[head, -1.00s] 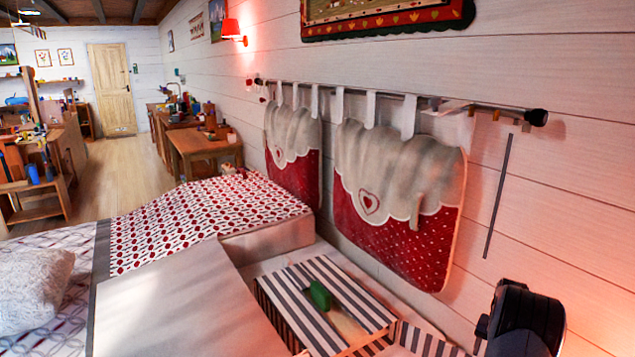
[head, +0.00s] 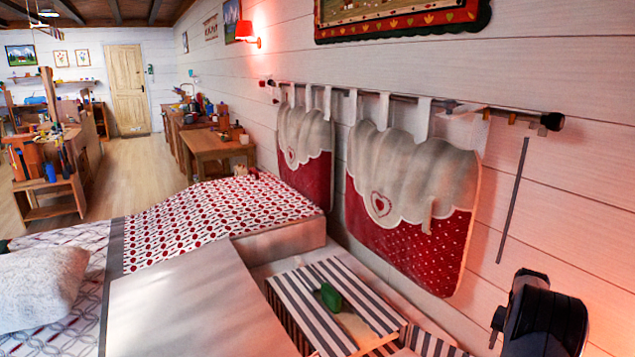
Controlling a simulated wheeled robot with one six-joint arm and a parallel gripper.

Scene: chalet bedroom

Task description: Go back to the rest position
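My gripper's fingers do not show in the head view, so I cannot see whether they hold anything. A black rounded part with a small dark knob shows at the lower right, in front of the white wall (head: 585,235); I cannot tell what it belongs to.
A grey-and-white striped box (head: 366,297) sits by the wall with a green object (head: 330,297) on it. The bed with its red-patterned cover (head: 215,222) fills the middle. Red and beige hangings (head: 440,262) line the wall. Open floor (head: 140,165) leads to a wooden door (head: 126,90).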

